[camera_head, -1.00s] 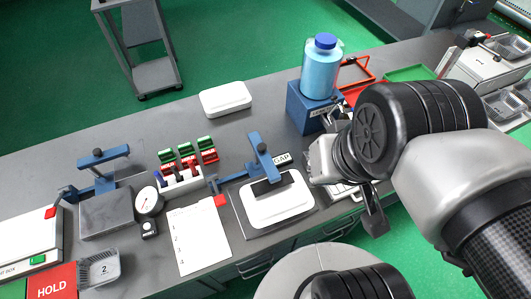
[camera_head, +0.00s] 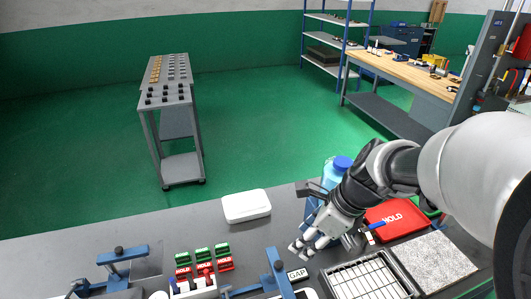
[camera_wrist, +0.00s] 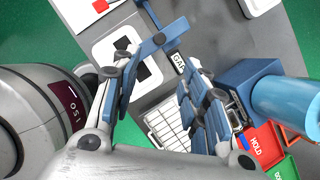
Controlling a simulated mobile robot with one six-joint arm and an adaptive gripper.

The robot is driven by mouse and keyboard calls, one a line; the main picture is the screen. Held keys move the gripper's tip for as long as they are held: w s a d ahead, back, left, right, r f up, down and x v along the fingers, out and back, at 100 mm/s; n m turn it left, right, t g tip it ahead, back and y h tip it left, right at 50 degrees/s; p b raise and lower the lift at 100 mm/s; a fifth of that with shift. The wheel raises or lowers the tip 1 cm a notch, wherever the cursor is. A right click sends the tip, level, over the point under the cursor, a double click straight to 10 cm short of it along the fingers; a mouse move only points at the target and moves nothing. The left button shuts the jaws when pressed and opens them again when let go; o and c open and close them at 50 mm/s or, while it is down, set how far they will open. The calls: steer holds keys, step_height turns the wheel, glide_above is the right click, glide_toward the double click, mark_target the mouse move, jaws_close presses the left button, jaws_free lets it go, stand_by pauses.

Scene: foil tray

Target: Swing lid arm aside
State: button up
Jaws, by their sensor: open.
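The lid arm (camera_wrist: 170,32) is a blue bar with a dark knob. In the wrist view it reaches over a white foil tray lid (camera_wrist: 112,42) with a black pad on it. In the head view the blue lid arm (camera_head: 279,274) is cut off by the bottom edge, and most of the lid is out of frame. My gripper (camera_head: 304,247) is open and empty, to the right of the lid arm and above the bench. In the wrist view the spread fingers of my gripper (camera_wrist: 164,62) lie on either side of the lid arm's near part. I see no contact.
A GAP label (camera_head: 297,275) lies beside the lid arm. A blue bottle (camera_wrist: 290,103) stands close on the right, near a wire rack (camera_head: 366,280) and a red HOLD tray (camera_head: 388,222). A white box (camera_head: 246,206) sits behind. A second blue arm (camera_head: 122,254) stands left.

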mark_target(279, 263)
steer(key=b+x, duration=0.5)
steer(key=x, duration=1)
steer(key=shift+d, duration=0.1)
steer(key=shift+c, duration=0.3)
jaws_close()
